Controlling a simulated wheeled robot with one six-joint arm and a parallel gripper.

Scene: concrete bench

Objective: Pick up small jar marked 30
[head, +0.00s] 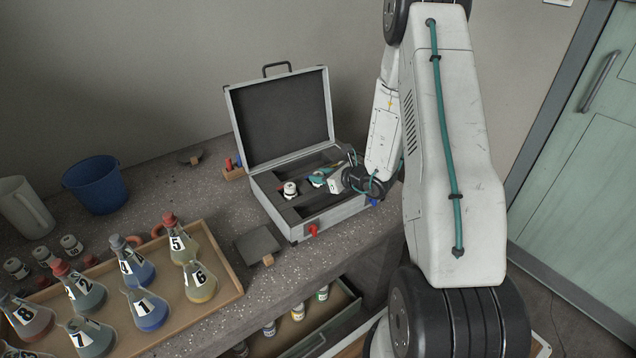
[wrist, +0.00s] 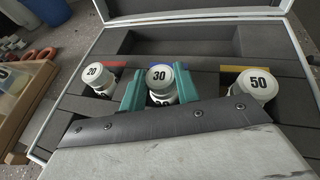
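The small jar marked 30 (wrist: 160,77) stands in the dark foam of an open case, its white lid facing up in the wrist view. My gripper (wrist: 160,88) has its teal fingers on either side of this jar, close against the lid. I cannot tell whether they press on it. In the head view my gripper (head: 320,178) is low inside the case (head: 318,218), and it hides the jar marked 30. The jar marked 20 (wrist: 97,75) stands to its left and the jar marked 50 (wrist: 257,84) to its right.
The case lid (head: 283,118) stands open at the back. A wooden tray (head: 225,275) of numbered flasks lies to the left, with a blue bucket (head: 95,185) behind. An open drawer (head: 340,305) with several jars is below the bench edge.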

